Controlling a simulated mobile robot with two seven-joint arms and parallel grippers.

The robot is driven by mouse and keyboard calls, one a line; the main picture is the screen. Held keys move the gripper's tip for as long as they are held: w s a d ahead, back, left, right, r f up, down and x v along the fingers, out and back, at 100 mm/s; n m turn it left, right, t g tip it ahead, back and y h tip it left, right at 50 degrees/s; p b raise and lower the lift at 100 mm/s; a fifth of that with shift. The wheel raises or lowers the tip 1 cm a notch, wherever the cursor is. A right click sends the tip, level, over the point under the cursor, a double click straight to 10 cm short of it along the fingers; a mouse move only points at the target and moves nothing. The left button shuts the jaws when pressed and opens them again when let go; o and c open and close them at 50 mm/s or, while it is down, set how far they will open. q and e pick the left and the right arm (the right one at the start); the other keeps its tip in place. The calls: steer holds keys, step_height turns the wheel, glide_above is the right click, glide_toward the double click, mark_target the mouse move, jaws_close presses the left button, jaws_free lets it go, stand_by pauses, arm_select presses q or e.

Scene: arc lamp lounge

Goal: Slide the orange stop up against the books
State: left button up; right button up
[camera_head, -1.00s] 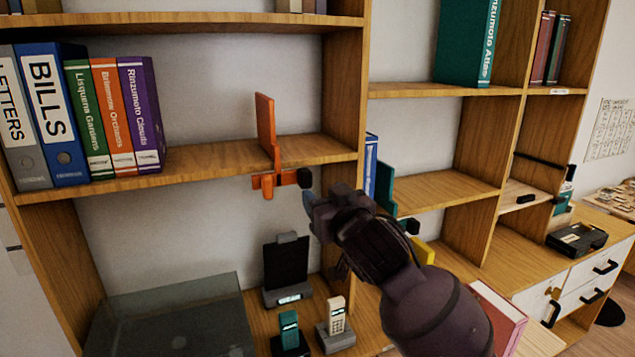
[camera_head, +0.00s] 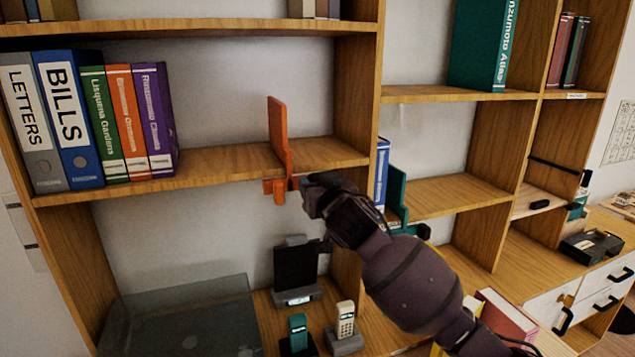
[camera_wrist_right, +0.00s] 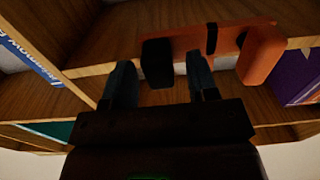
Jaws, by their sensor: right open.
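The orange stop (camera_head: 278,135) stands upright on the upper left shelf, with its clamp hanging at the shelf's front edge. The books, ending in a purple one (camera_head: 153,120), stand to its left with a wide bare gap between. My right gripper (camera_head: 306,187) is just right of the clamp. In the right wrist view the gripper (camera_wrist_right: 160,80) is open, its fingers on either side of the stop's black knob (camera_wrist_right: 157,62), not closed on it. The orange clamp (camera_wrist_right: 262,56) shows beyond. The head view hides the knob behind the gripper. My left gripper is not in view.
The shelf (camera_head: 225,162) is bare between the purple book and the stop. Below stand a dark tablet on a dock (camera_head: 297,270) and two handsets. A teal stop (camera_head: 396,192) and a blue book (camera_head: 381,172) are in the right bay, behind my arm.

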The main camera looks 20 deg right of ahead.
steer(key=shift+w, duration=0.25)
jaws_close()
stand_by(0.3)
